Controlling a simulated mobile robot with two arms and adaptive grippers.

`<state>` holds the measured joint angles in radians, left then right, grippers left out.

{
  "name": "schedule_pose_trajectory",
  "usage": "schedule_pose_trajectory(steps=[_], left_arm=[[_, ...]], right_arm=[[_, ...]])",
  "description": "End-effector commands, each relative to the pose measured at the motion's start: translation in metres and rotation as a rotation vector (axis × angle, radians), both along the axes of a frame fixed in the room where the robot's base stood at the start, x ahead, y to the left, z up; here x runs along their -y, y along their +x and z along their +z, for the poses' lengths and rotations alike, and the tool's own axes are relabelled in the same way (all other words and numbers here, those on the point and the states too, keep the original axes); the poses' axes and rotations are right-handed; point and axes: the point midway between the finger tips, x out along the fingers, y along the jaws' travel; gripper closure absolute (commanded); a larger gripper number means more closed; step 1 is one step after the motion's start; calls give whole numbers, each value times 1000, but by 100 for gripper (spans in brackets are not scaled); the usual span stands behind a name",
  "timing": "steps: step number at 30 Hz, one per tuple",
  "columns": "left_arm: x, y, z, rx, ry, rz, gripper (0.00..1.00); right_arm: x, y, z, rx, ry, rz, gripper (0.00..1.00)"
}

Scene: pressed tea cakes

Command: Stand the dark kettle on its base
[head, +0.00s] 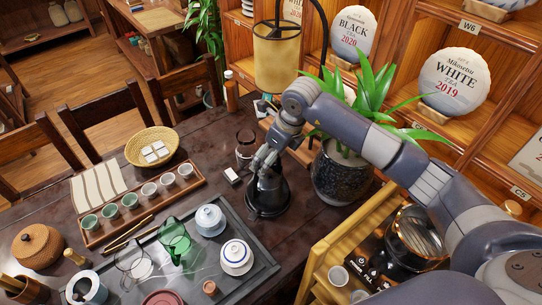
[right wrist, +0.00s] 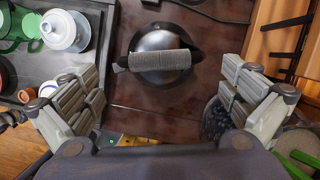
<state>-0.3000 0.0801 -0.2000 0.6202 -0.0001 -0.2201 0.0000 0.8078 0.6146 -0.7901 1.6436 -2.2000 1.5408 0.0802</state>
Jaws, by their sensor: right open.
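The dark kettle (head: 268,197) stands upright on the dark table, just right of the grey tea tray. In the right wrist view the kettle (right wrist: 160,75) is seen from above, its grey wrapped handle (right wrist: 160,61) running across it. My right gripper (head: 265,158) is over the top of the kettle in the head view. In the wrist view its fingers are wide apart, one on each side of the kettle, with nothing between them held. I cannot make out the base apart from the kettle's dark lower edge. My left gripper is not in view.
The tea tray (head: 262,273) with lidded cups and a green pitcher (head: 173,238) lies to the left. A potted plant (head: 343,172) stands close on the right, a lamp (head: 277,60) behind. A small white box (head: 232,174) and a glass (head: 245,150) are near the kettle's left side.

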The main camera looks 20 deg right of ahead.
Motion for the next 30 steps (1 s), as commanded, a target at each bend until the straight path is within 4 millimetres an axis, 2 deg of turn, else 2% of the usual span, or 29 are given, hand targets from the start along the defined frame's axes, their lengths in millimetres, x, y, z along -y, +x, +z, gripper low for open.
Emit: schedule_pose_trajectory(steps=[1, 15, 30], left_arm=[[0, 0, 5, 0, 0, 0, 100], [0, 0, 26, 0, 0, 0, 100], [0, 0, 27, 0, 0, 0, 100]], right_arm=[[1, -1, 7, 1, -1, 1, 0], [8, -10, 41, 1, 0, -1, 0], [8, -11, 44, 0, 0, 0, 0]])
